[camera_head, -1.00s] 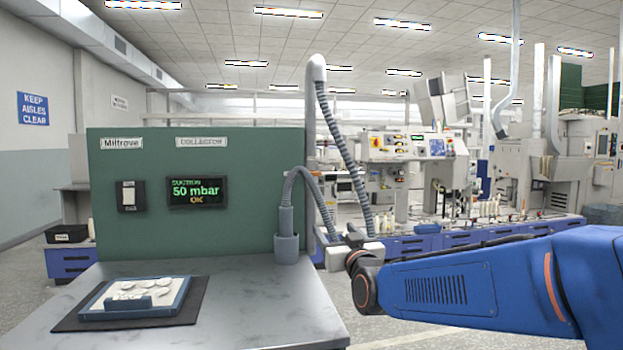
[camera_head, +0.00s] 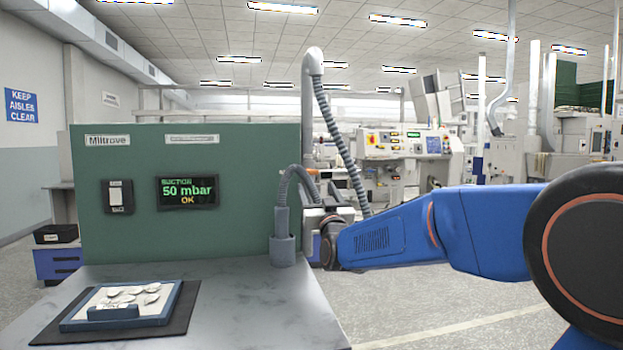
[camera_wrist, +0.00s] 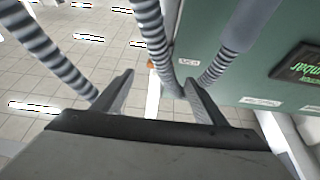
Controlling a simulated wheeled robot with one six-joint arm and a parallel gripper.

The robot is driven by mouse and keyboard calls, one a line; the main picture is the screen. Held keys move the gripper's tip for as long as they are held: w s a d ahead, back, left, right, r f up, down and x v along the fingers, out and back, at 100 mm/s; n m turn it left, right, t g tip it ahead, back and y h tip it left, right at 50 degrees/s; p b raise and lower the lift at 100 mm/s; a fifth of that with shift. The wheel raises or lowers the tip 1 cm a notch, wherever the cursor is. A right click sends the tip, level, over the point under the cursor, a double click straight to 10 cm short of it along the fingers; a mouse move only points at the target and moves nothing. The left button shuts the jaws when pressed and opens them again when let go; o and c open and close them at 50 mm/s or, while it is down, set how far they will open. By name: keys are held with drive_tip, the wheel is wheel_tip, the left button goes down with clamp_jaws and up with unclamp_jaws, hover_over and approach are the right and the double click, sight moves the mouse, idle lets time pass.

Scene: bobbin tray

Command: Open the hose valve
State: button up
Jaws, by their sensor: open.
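A grey ribbed hose (camera_head: 340,135) hangs from the upright pipe (camera_head: 308,100) and loops to a grey nozzle (camera_head: 281,220) in a holder at the panel's right edge. A small orange piece (camera_head: 312,172) shows behind the hose loop; I cannot tell whether it is the valve's handle. My gripper (camera_head: 316,192) is beside the nozzle and hose, partly hidden. In the wrist view my gripper (camera_wrist: 158,80) is open, its fingers apart with nothing clearly held. The hose (camera_wrist: 152,40) runs down close to the right finger; contact is unclear.
The green panel (camera_head: 240,165) has a display (camera_head: 188,192) reading suction 50 mbar OK and a switch (camera_head: 117,196). The floor right of the table is open.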

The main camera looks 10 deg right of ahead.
sight(310, 174)
drive_tip(key=x, duration=0.8)
drive_tip(key=shift+w+r, duration=0.15)
drive_tip(key=shift+w, duration=0.1)
drive_tip(key=c, duration=1.1)
